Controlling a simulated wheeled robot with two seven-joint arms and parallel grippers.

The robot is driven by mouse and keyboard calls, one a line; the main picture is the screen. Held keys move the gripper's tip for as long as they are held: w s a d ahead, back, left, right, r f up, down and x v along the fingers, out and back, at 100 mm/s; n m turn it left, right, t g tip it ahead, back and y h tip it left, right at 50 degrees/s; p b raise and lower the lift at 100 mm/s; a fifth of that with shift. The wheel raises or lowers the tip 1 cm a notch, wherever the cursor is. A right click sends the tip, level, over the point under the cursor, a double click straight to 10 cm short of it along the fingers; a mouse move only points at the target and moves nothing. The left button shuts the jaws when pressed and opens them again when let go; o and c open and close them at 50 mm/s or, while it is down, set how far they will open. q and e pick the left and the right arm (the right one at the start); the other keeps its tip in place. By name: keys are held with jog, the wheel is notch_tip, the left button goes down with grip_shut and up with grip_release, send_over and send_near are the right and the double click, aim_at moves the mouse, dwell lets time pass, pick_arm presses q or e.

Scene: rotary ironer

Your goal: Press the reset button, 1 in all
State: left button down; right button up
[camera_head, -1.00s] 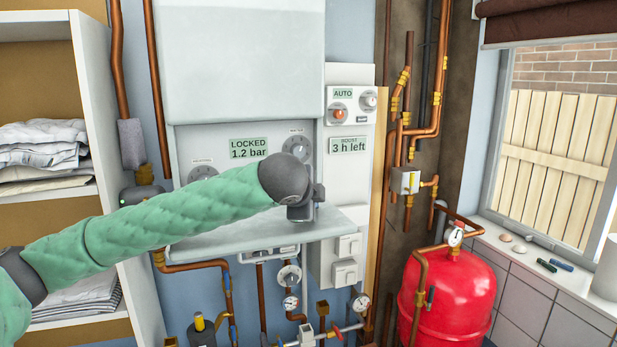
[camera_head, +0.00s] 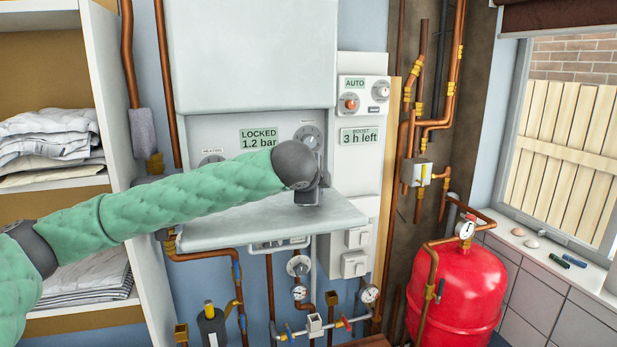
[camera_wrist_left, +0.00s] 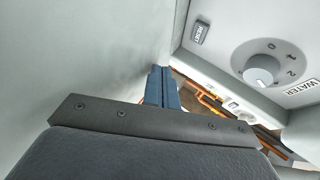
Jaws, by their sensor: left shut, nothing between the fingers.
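The small grey reset button (camera_wrist_left: 200,32), marked RESET, shows on the light panel in the left wrist view, left of the WATER dial (camera_wrist_left: 265,72). In the head view I cannot see the button; my left arm covers part of the panel. My left gripper (camera_wrist_left: 162,88) is shut and empty. Its blue-grey fingers are below and left of the button in the wrist view, apart from it. In the head view the fingers are hidden behind my wrist, in front of the boiler panel. The boiler display (camera_head: 258,138) reads LOCKED 1.2 bar. My right gripper is not in view.
A flap (camera_head: 270,225) juts out below the panel, under my left wrist. The boiler's big cover (camera_head: 250,55) is above. A control box (camera_head: 363,110) with AUTO and BOOST displays is at right. Copper pipes and a red tank (camera_head: 457,290) stand further right; shelves of linen stand left.

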pick_arm(q)
jog(key=shift+w+a, duration=0.3)
jog(key=shift+w, duration=0.65)
jog(key=shift+w+a, duration=0.3)
jog(key=shift+w, duration=0.6)
jog(key=shift+w+a, duration=0.3)
jog(key=shift+w, duration=0.65)
jog(key=shift+w+a, duration=0.1)
jog(key=shift+w, duration=0.1)
jog(key=shift+w, duration=0.2)
jog(key=shift+w+a+r, duration=0.1)
jog(key=shift+w+a, duration=0.05)
jog(key=shift+w, duration=0.2)
dwell(0.7)
jog(key=shift+s, duration=0.1)
jog(key=shift+s+d, duration=0.2)
jog(key=shift+s, duration=0.45)
jog(key=shift+s+d, duration=0.25)
jog(key=shift+s, duration=0.55)
jog(key=shift+s+d, duration=0.3)
jog(key=shift+s, duration=0.5)
jog(key=shift+s+d, duration=0.25)
jog(key=shift+s, duration=0.55)
